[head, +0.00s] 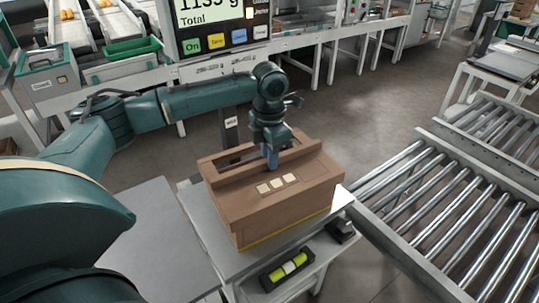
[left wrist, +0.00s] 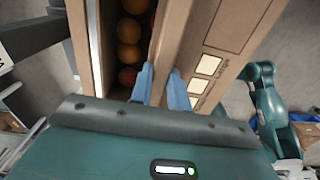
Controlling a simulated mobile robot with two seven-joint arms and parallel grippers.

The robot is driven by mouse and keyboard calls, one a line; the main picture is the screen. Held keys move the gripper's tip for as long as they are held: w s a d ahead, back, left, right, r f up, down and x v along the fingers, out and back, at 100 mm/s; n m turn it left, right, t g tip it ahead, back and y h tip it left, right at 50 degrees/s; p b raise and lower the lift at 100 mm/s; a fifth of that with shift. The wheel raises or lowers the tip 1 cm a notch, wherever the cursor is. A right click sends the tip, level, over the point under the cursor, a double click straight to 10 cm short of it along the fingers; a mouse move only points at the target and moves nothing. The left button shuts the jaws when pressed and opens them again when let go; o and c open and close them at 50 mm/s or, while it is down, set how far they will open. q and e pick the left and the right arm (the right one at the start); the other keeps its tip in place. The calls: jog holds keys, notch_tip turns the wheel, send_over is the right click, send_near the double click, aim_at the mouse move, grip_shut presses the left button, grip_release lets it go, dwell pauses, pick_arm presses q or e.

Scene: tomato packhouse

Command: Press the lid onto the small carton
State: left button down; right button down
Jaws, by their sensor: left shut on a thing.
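The small brown carton (head: 240,228) stands on a light grey platform. Its brown lid (head: 318,172), with cream square labels, lies over the near part of the top. A long opening shows along the far side. In the left wrist view, orange-red tomatoes (left wrist: 129,32) show in the opening between the carton wall (left wrist: 80,45) and the lid (left wrist: 245,25). My left gripper (head: 272,163) points down at the lid's raised edge, with its blue fingers (left wrist: 160,85) shut on that edge. The lid's far underside is hidden. My right gripper is not visible.
A black tray with a yellow-green piece (head: 288,268) and a small black object (head: 341,230) sit at the platform's near side. A roller conveyor (head: 450,210) is to the right. A large weight display (head: 222,25) stands behind.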

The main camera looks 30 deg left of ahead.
pick_arm(q)
jog(key=shift+f+b, duration=1.3)
jog(key=shift+f, duration=0.8)
dwell(0.7)
jog(key=c, duration=1.3)
grip_release()
jog(key=shift+c, duration=1.4)
